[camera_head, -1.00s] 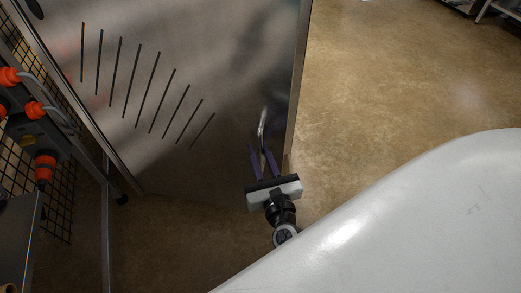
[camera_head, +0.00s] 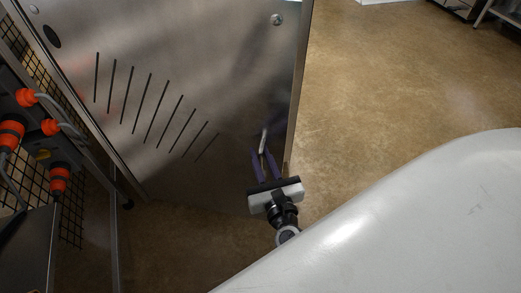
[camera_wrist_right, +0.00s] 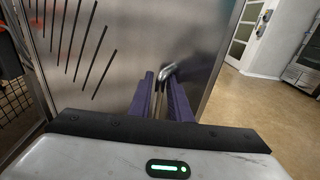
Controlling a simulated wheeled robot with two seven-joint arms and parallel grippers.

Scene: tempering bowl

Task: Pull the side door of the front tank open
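The front tank's side door (camera_head: 215,75) is a brushed steel panel with a fan of dark slots; it also fills the middle of the right wrist view (camera_wrist_right: 125,50). Its bright bar handle (camera_head: 264,138) is near the door's right edge, and its curved end shows in the wrist view (camera_wrist_right: 168,71). My right gripper (camera_head: 261,153) has its purple fingers on either side of the handle, apparently closed on it; the tips also show in the wrist view (camera_wrist_right: 160,78). I cannot tell how far the door stands open. My left gripper is out of view.
Orange connectors (camera_head: 59,180) with grey hoses and a black wire grid (camera_head: 72,228) are close on the left. Bare brown floor (camera_head: 400,75) lies right of the door. A glass-fronted cabinet (camera_wrist_right: 304,60) stands far right in the wrist view.

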